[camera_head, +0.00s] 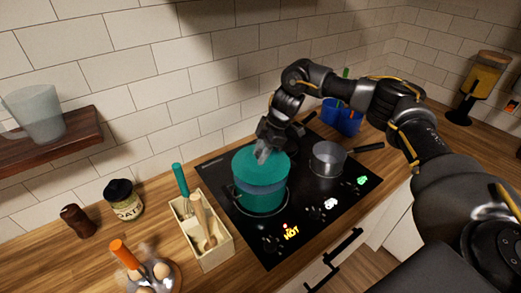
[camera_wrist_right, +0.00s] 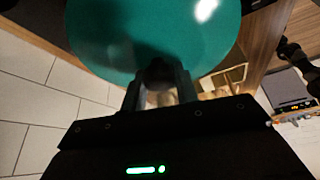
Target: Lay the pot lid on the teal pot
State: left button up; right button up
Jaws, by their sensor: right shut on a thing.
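The teal pot (camera_head: 261,204) stands on the black cooktop, on its left side. The round teal pot lid (camera_head: 272,168) is over the pot's mouth and hides most of it. A bluish band shows between the lid's near edge and the pot's body, and I cannot tell whether the lid touches the rim. My right gripper (camera_head: 263,153) is above the lid and shut on its knob. In the right wrist view the lid (camera_wrist_right: 150,28) fills the top, with the gripper's fingers (camera_wrist_right: 159,78) around the dark knob. My left gripper is not in view.
A small steel saucepan (camera_head: 327,160) stands right of the pot on the cooktop (camera_head: 306,212). A wooden utensil box (camera_head: 216,254) is close on the left. Blue containers (camera_head: 348,121) stand behind the saucepan. A jar (camera_head: 124,202) and a brown shaker (camera_head: 77,221) stand farther left.

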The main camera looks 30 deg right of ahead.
jog(key=shift+f+b, duration=0.45)
jog(key=shift+f, duration=1.15)
jog(key=shift+p, duration=0.4)
dwell(0.5)
jog(key=shift+f, duration=0.85)
dwell(2.4)
jog(key=o, duration=1.8)
jog(key=shift+c, duration=0.2)
